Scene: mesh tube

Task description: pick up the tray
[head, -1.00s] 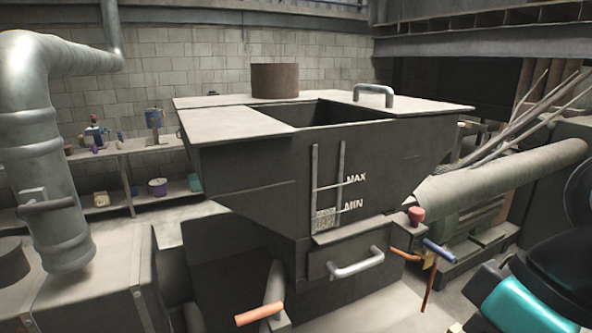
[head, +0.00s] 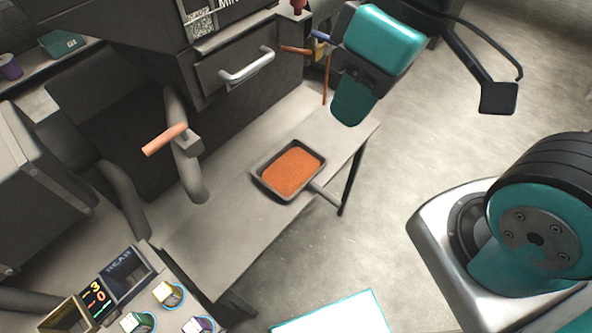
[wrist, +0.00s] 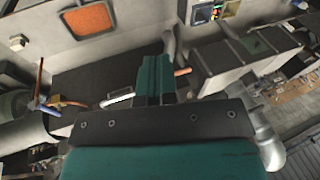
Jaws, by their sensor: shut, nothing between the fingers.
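The tray (head: 268,190) is a dark, shallow pan filled with orange grains. It lies on a grey bench in the middle of the head view, with a short handle (head: 326,196) pointing to the lower right. In the wrist view the tray (wrist: 98,36) shows at the upper left. My gripper (wrist: 154,62) is teal, shut and empty, with its two fingers together. In the head view the teal end of my arm is above and right of the tray, apart from it. Its fingertips are hard to make out there.
The bench (head: 222,238) is bare around the tray. A dark hopper with a drawer handle (head: 247,66) stands behind it. An orange-gripped lever (head: 165,139) sticks out left of the tray. A box with coloured canisters (head: 168,294) is at lower left. Open floor lies right.

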